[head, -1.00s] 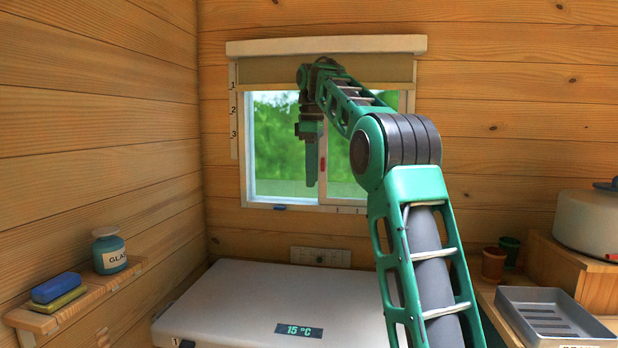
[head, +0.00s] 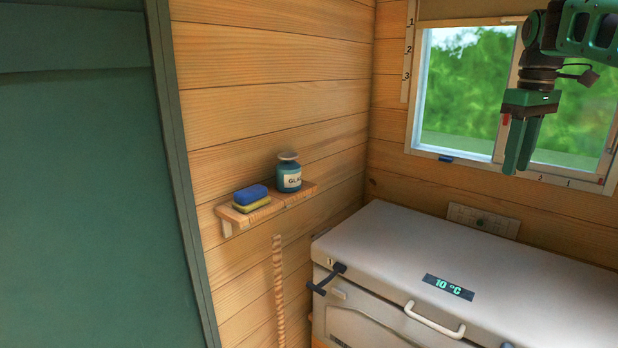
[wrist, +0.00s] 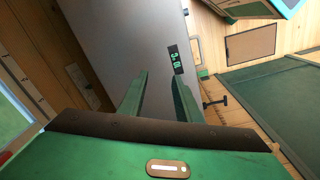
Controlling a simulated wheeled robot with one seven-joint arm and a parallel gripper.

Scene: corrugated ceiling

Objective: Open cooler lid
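The cooler is a pale grey-white chest at the lower right of the head view, below the window. Its lid (head: 400,240) lies flat and closed, with a dark display (head: 448,287) reading 10 °C. A white handle (head: 434,319) is on its front, and a dark latch (head: 326,280) is at the left front. In the wrist view the lid (wrist: 105,35) lies beyond the fingers, with the handle (wrist: 197,50) and latch (wrist: 214,101) at its edge. My gripper (head: 518,165) points down in front of the window, above the cooler. Its fingers (wrist: 158,92) are apart and empty.
A small wall shelf (head: 262,212) on the left holds a blue-and-yellow sponge (head: 250,196) and a glass jar (head: 289,176). A rope (head: 279,290) hangs below it. A green panel (head: 75,180) fills the left side. A socket plate (head: 483,221) is behind the cooler.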

